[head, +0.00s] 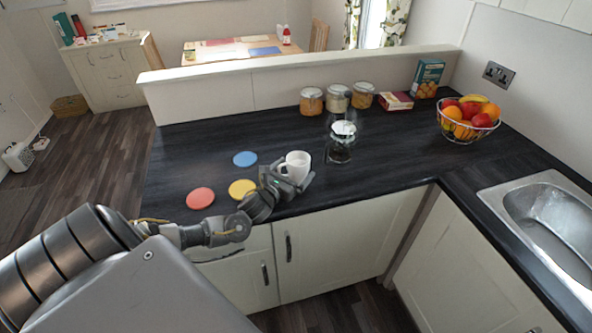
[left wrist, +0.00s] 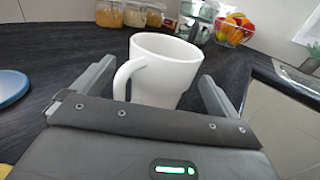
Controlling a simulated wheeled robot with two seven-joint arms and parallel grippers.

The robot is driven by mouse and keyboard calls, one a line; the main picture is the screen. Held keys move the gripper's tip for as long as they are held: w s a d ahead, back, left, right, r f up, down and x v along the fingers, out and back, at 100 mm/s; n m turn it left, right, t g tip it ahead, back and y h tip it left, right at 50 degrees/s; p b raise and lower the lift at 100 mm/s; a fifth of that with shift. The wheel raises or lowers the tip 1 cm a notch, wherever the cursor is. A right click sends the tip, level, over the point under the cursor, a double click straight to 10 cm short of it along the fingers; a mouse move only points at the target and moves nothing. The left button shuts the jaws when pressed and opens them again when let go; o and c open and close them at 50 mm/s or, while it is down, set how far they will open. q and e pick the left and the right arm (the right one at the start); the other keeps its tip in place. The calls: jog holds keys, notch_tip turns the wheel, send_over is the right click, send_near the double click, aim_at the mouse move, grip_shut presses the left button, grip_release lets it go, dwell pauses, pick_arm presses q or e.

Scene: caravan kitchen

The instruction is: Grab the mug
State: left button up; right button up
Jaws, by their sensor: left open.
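A white mug (head: 297,164) stands upright on the dark countertop near its front edge. In the left wrist view the mug (left wrist: 165,70) sits between the two fingers, with its handle on the left side toward the left finger. My left gripper (head: 290,180) is open around the mug, one finger on each side. In the left wrist view, a gap shows between the right finger and the mug; whether the left finger touches the handle I cannot tell. The mug's base is partly hidden by the gripper body. My right gripper is not in view.
Red (head: 200,198), yellow (head: 241,188) and blue (head: 245,158) discs lie left of the mug. A glass press-like jar (head: 341,148) stands close on its right. Jars, boxes (head: 428,78) and a fruit bowl (head: 468,120) stand farther back. A sink (head: 550,215) is at right.

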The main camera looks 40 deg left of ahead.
pick_arm(q)
jog(key=c, duration=1.3)
jog(key=shift+r, duration=0.1)
jog(key=shift+r+b, duration=0.4)
jog(key=shift+r, duration=0.15)
jog(key=s+r+b, duration=0.1)
jog(key=s+r, duration=0.3)
jog(key=s+a+r+b, duration=0.1)
jog(key=s+r, duration=0.3)
jog(key=s, duration=0.1)
jog(key=s+a+r+b, duration=0.1)
jog(key=s+r, duration=0.2)
jog(key=s, duration=0.1)
jog(key=shift+s+a+r+b, duration=0.1)
jog(key=shift+s+r+b, duration=0.2)
jog(key=shift+s+r, duration=0.1)
